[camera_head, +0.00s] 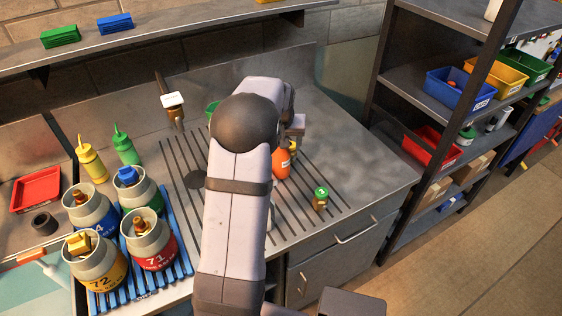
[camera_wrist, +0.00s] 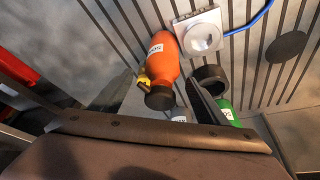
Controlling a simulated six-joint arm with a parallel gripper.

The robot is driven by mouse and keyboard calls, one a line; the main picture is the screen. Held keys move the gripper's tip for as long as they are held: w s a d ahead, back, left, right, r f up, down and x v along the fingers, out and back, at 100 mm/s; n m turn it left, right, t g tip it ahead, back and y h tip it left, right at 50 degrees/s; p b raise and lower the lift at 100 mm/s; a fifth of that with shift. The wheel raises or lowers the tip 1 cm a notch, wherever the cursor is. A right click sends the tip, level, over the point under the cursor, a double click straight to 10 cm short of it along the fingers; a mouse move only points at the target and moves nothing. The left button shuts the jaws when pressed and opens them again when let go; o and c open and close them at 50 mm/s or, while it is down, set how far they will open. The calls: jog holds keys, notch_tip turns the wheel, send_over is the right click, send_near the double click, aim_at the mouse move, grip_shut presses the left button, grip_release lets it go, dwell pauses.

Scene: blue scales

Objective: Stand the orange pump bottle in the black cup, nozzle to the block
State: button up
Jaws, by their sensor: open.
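A dark cap faces the camera; I cannot tell which way the nozzle points. In the head view the bottle (camera_head: 281,165) is partly hidden by my arm. My gripper is open; I cannot tell whether either finger touches the bottle. A black cup (camera_wrist: 211,72) appears beside the right finger in the wrist view, partly covered by it.
A white socket-like piece (camera_wrist: 202,34) with a blue cable sits close to the bottle and cup. A green item (camera_wrist: 228,112) shows past the right finger. Several numbered canisters (camera_head: 91,207) stand on a blue rack at left. The counter's right side (camera_head: 375,165) is clear.

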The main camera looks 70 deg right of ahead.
jog(key=shift+a+p+x, duration=0.15)
jog(key=shift+p+x, duration=0.6)
jog(key=shift+x, duration=0.7)
jog(key=shift+a+p+x, duration=0.1)
jog(key=shift+p+x, duration=0.6)
jog(key=shift+x, duration=0.7)
jog(key=shift+w+f, duration=0.1)
jog(key=c, duration=1.6)
jog(key=shift+d, duration=0.1)
